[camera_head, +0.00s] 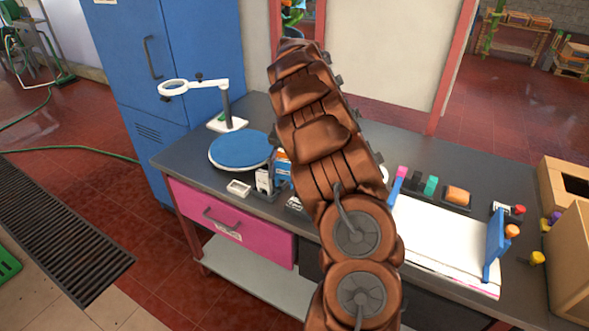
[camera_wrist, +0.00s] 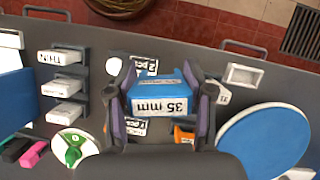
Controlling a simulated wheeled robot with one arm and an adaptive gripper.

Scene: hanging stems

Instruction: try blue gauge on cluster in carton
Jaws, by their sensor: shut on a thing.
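A blue gauge labelled "35 mm" (camera_wrist: 160,88) is between the two fingers of my gripper (camera_wrist: 162,105) in the wrist view, and both fingers close on its sides. It is low over the grey bench or touching it; I cannot tell which. In the head view, blue shows beside my arm (camera_head: 283,168), with the gripper hidden behind the arm. Cardboard cartons (camera_head: 572,265) stand at the right end of the bench in the head view. I cannot make out a cluster inside them.
A blue round disc (camera_head: 240,150) and a magnifier stand (camera_head: 227,112) are at the left. White sheets (camera_head: 435,240) with a blue upright (camera_head: 496,243) lie at the right. Small coloured pieces (camera_head: 512,231) sit near the cartons. A rack with labelled white blocks (camera_wrist: 60,57) is left in the wrist view.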

